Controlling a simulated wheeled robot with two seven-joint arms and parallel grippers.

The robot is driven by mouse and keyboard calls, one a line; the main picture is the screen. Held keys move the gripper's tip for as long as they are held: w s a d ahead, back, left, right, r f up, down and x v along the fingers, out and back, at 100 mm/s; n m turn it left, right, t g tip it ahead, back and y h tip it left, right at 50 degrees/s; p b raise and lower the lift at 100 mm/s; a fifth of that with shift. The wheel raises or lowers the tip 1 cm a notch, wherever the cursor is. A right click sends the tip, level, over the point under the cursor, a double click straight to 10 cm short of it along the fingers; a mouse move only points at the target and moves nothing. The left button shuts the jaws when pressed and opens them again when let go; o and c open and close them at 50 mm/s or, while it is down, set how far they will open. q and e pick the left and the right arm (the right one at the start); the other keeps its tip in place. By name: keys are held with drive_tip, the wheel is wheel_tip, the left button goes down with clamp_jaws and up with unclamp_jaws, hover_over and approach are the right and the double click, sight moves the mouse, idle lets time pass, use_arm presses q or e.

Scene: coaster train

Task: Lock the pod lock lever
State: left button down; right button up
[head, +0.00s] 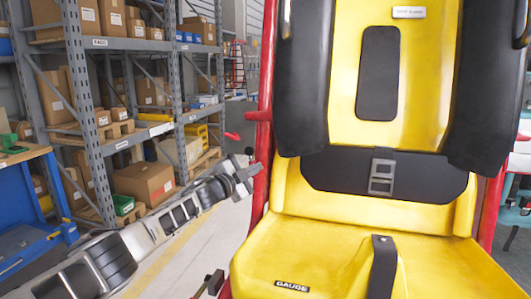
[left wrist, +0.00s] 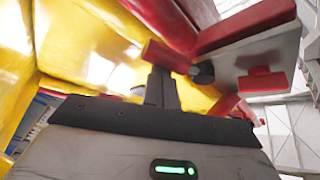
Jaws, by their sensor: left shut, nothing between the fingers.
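The yellow pod seat (head: 330,225) fills the right half of the head view, with a red frame post (head: 266,80) along its left side. A short red handle (head: 258,116) sticks out left from that post, and I cannot tell for sure that it is the lock lever. My left gripper (head: 250,172) is shut and empty beside the post, below this handle. In the left wrist view, the closed fingers (left wrist: 161,88) reach up to a red cylindrical handle (left wrist: 167,56) on a dark stub. They overlap it in the picture; contact is unclear.
Black shoulder pads (head: 302,75) and a belt buckle (head: 381,176) are on the seat. Storage shelves with boxes (head: 145,182) and a blue workbench (head: 30,205) stand at the left. Clear floor (head: 200,245) lies between the shelves and the pod.

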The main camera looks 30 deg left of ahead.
use_arm(q)
drive_tip(key=shift+s+a+f+m+g+h, duration=0.1)
drive_tip(key=shift+a+f+m+g+h, duration=0.1)
drive_tip(key=shift+a+m, duration=0.2)
drive_tip(key=shift+s+a+f+m+g+h, duration=0.1)
drive_tip(key=shift+a+m+g, duration=0.15)
drive_tip(key=shift+m, duration=0.25)
use_arm(e)
drive_tip(key=shift+s+a+f, duration=0.1)
drive_tip(key=shift+s+f, duration=0.05)
use_arm(q)
drive_tip(key=shift+a, duration=0.2)
use_arm(e)
drive_tip(key=shift+s+f, duration=0.1)
drive_tip(key=shift+s, duration=0.15)
